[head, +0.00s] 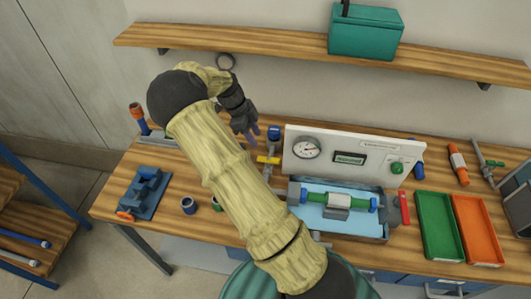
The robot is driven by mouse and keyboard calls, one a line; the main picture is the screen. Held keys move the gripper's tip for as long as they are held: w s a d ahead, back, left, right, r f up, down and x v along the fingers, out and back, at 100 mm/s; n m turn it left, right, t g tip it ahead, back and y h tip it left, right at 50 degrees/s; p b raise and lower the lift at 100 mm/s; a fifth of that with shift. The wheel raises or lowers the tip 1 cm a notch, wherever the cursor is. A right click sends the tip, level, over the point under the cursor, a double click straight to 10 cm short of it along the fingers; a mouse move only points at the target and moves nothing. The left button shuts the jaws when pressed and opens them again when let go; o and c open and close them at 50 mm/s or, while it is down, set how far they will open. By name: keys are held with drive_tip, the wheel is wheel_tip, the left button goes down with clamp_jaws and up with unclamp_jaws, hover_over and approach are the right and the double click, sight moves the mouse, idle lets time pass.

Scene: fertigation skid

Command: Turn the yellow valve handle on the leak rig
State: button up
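The yellow valve handle (268,160) shows as a small flat bar at the left side of the leak rig, below a blue cap (274,132). The leak rig has a white panel (350,172) with a round gauge, a small display and a green knob, above a tray with a green and grey pipe piece (338,201). My gripper (250,137) is above and left of the yellow handle, fingers pointing down, and appears apart from it. Its finger gap is too small to make out. My arm hides part of the bench left of the rig.
A blue vise (147,192) and small cups (188,205) stand on the left of the bench. A green tray (440,226) and an orange tray (476,229) lie at right. A wooden shelf (270,52) with a teal box (366,33) runs above.

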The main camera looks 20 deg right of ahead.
sight(268, 158)
drive_tip(key=p+x, duration=0.2)
drive_tip(key=x, duration=0.8)
drive_tip(key=shift+d+f, duration=0.1)
drive_tip(key=shift+f, duration=0.1)
clamp_jaws()
